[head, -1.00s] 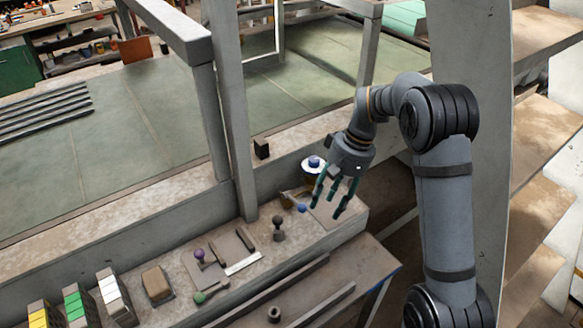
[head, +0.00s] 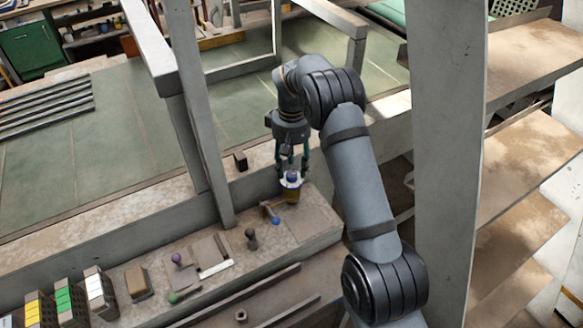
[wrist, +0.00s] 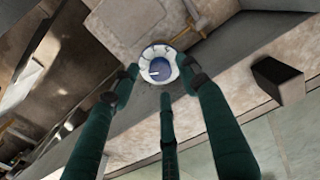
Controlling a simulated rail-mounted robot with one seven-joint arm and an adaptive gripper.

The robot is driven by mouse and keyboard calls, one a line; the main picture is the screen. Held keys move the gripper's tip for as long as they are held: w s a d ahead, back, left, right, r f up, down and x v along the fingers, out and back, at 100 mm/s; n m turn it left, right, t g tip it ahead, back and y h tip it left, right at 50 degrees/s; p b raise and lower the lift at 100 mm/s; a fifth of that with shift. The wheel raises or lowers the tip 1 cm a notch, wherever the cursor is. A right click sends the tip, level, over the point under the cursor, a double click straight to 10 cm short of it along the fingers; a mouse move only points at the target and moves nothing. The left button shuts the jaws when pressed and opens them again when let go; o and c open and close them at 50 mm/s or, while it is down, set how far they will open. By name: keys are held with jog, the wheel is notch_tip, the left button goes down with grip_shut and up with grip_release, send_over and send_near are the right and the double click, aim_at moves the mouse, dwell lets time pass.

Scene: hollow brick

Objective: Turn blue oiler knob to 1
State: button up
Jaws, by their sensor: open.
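The blue oiler knob (head: 291,177) sits on top of an amber oiler cup (head: 292,195) at the back of the ledge. In the wrist view the round blue knob (wrist: 158,69) is ringed by a white dial with small marks. A pale pointer line on the knob points left in that view. The dial's numbers are too small to read. My gripper (head: 291,170) is pointing down directly over the oiler, its fingers open around the knob. In the wrist view my fingers (wrist: 160,76) spread on both sides of the dial, and I cannot tell whether they touch.
A blue-balled lever (head: 276,221) stands just in front of the oiler. Dark, purple and green knobbed levers (head: 251,240) are farther left. A small black block (head: 240,161) sits on the beam behind. A grey upright post (head: 205,130) stands to the left.

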jog(key=shift+f, duration=1.05)
jog(key=shift+c, duration=1.3)
grip_shut()
